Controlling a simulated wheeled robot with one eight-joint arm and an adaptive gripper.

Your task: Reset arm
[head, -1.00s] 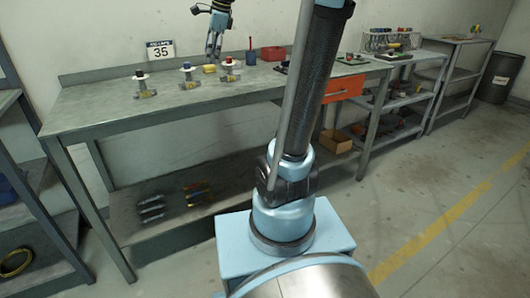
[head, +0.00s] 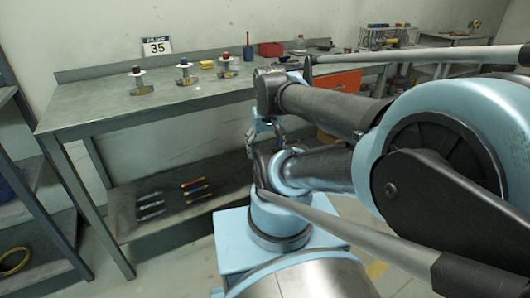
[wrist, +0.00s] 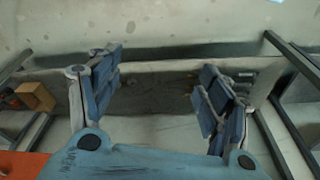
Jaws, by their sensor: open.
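My arm is folded back close to my body in the head view, its links filling the right half. My gripper (head: 265,140) hangs low in front of the workbench (head: 110,113), partly hidden by my own arm. In the wrist view my gripper (wrist: 160,92) has its two blue-grey fingers wide apart, with nothing between them. Three small valves stand upright on the bench top: one with a dark top (head: 138,79), one with a blue top (head: 183,70) and one with a red top (head: 227,66). My gripper is apart from all of them.
A yellow block (head: 206,64) and a red bin (head: 270,49) are on the bench. Several tools (head: 195,187) lie on its lower shelf. The orange drawer (head: 345,82) is partly behind my arm. A blue-framed shelf (head: 25,165) stands at left.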

